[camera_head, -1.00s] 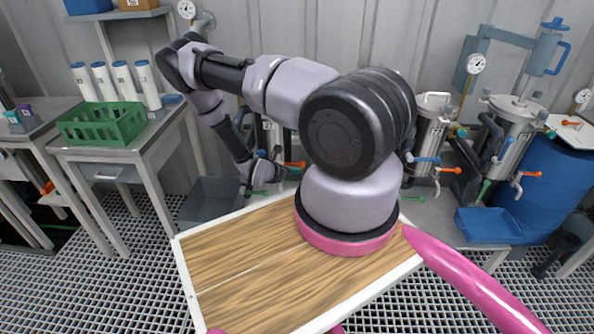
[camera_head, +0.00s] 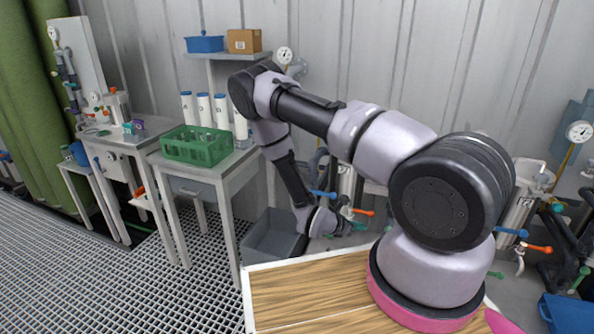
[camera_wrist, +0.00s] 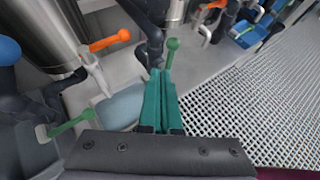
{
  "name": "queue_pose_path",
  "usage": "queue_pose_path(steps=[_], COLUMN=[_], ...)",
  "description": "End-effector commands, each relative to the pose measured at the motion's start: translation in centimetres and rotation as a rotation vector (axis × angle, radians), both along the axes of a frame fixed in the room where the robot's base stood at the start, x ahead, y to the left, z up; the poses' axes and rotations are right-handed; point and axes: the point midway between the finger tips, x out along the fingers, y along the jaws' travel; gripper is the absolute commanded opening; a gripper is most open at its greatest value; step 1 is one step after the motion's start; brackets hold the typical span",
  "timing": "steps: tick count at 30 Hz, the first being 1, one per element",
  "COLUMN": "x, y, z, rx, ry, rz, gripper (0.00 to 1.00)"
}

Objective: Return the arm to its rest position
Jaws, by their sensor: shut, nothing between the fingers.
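My arm reaches from its pink-ringed base over to the left and then bends down. My gripper (camera_head: 357,226) is at the low end of the arm, beside the valve handles and pipework at the back. In the wrist view my gripper (camera_wrist: 163,75) shows two green fingers pressed together with nothing between them. The fingers point toward a green-handled valve (camera_wrist: 171,46), which lies just past the tips; I cannot tell whether they touch it.
An orange valve handle (camera_wrist: 110,41) and steel vessel (camera_wrist: 42,32) are close by. A grey bin (camera_head: 273,236) stands below the arm. A green crate (camera_head: 196,146) and white cylinders (camera_head: 204,108) are on a side table. Open grating (camera_head: 130,285) lies at left.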

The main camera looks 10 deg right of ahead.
Motion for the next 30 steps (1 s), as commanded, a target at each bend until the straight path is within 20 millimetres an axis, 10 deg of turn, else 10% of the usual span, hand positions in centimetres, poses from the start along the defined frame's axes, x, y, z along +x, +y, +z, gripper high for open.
queue_pose_path(steps=[5,15,30], x=[0.9,2.4,-2.1], y=[0.4,1.7,4.4], z=[2.3,15.8,33.8], rx=[0.024,0.193,0.592], ry=[-0.062,-0.395,-0.791], rz=[-0.068,-0.507,-1.162], gripper=[0.00,0.00,0.00])
